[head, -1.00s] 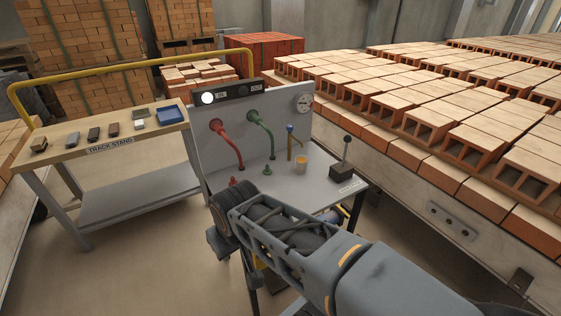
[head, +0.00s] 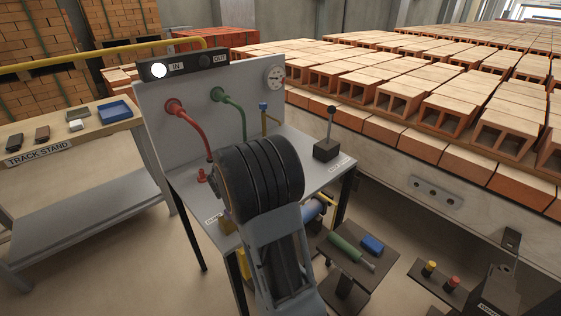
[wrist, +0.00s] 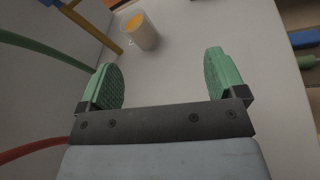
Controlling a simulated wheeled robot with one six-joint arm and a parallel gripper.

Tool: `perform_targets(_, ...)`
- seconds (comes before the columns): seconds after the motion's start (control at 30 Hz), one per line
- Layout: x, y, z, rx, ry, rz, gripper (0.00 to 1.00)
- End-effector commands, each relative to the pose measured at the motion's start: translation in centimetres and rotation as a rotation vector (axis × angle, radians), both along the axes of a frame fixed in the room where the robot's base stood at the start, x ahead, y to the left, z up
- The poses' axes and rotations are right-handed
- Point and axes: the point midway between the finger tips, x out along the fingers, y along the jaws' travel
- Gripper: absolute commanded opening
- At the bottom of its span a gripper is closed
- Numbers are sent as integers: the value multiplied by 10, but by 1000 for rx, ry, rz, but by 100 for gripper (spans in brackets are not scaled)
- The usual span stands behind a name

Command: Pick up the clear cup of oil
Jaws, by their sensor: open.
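The clear cup of oil (wrist: 141,32) stands upright on the grey bench top in the wrist view, with amber oil inside. My gripper (wrist: 164,72) is open and empty, its two green pads wide apart. The cup is beyond the fingertips, a little left of the middle between them, and not touched. In the head view my arm hides the cup and my gripper.
The bench's upright panel (head: 207,97) carries a red hose (head: 189,123) and a green hose (head: 236,110). The track stand (head: 68,152) is at left; hollow bricks lie at right.

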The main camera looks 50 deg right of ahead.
Motion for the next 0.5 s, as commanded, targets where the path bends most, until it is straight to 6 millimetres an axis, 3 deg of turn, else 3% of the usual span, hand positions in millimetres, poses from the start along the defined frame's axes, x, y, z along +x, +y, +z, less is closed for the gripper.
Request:
perform_targets(0.03, 10, -10, -19, -56, 60, 36, 90)
perform_targets(0.2, 36, -26, -39, -196, 193, 143, 90)
perform_targets(0.37, 49, -42, -47, -249, 242, 184, 90)
perform_targets(0.5, 58, -66, -47, -258, 252, 191, 90)
